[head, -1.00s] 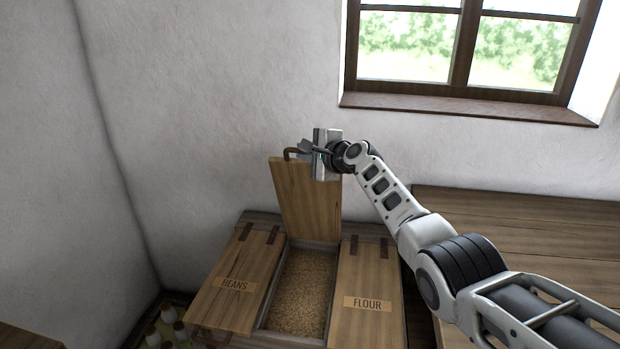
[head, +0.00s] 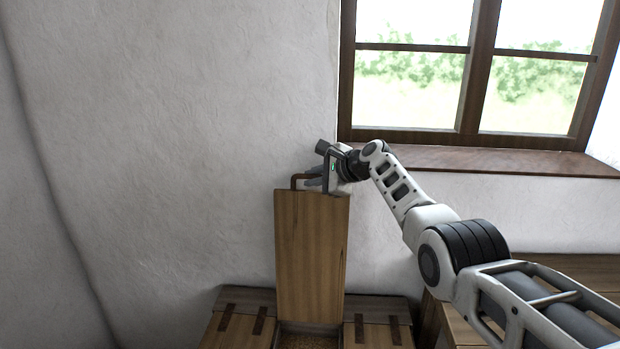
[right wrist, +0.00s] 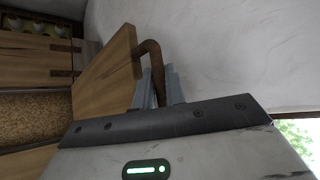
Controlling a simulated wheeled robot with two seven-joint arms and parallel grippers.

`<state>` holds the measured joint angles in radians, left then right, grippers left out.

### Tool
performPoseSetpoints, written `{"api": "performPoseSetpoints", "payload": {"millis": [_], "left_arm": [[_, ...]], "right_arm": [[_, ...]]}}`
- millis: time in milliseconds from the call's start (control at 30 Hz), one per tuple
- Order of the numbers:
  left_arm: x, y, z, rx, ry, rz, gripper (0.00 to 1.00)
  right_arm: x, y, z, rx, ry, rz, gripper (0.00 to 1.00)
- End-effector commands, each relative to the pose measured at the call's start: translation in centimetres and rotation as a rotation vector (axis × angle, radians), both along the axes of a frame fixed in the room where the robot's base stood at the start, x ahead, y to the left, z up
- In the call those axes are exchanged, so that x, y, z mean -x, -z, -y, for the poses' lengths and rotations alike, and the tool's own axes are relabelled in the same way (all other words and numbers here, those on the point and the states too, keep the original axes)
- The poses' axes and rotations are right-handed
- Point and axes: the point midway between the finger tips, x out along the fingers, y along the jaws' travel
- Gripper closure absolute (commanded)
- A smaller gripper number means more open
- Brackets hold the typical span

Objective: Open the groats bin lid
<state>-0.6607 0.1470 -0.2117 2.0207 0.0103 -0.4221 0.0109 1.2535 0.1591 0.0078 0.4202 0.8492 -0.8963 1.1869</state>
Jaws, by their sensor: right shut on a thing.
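The groats bin lid (head: 312,258) stands raised, close to upright, between the two closed side lids. Its brown handle (head: 296,180) is at its top edge. My right gripper (head: 318,178) is shut on this handle. In the right wrist view the fingers (right wrist: 160,88) close around the brown handle (right wrist: 150,55), with the lid (right wrist: 108,72) beside them. Grain (right wrist: 30,118) shows in the open bin there, and a strip of it (head: 308,341) shows at the bottom of the head view. My left gripper is out of view.
The closed left lid (head: 238,325) and right lid (head: 378,333) flank the open bin. The white wall (head: 180,140) stands behind the lid. A window with a wooden sill (head: 480,158) is at the right, above a wooden bench (head: 570,265).

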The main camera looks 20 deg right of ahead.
Motion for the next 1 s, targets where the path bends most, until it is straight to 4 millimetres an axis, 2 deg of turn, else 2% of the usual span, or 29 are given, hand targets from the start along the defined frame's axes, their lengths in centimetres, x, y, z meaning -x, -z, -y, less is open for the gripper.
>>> {"api": "performPoseSetpoints", "payload": {"millis": [467,500,533,567,1000], "left_arm": [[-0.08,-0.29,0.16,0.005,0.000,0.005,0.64],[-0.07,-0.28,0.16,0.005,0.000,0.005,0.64],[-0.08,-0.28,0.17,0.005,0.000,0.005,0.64],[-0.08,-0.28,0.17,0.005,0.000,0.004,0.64],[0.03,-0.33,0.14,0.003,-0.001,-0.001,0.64]], "right_arm": [[0.09,0.30,-0.10,-0.002,-0.007,-0.012,1.00],[0.09,0.30,-0.10,-0.002,-0.007,-0.012,0.76],[0.08,0.30,-0.09,-0.002,-0.007,-0.012,0.68],[0.08,0.30,-0.09,-0.003,-0.006,-0.013,0.66],[0.35,0.35,0.19,-0.002,-0.004,-0.017,0.66]]}}
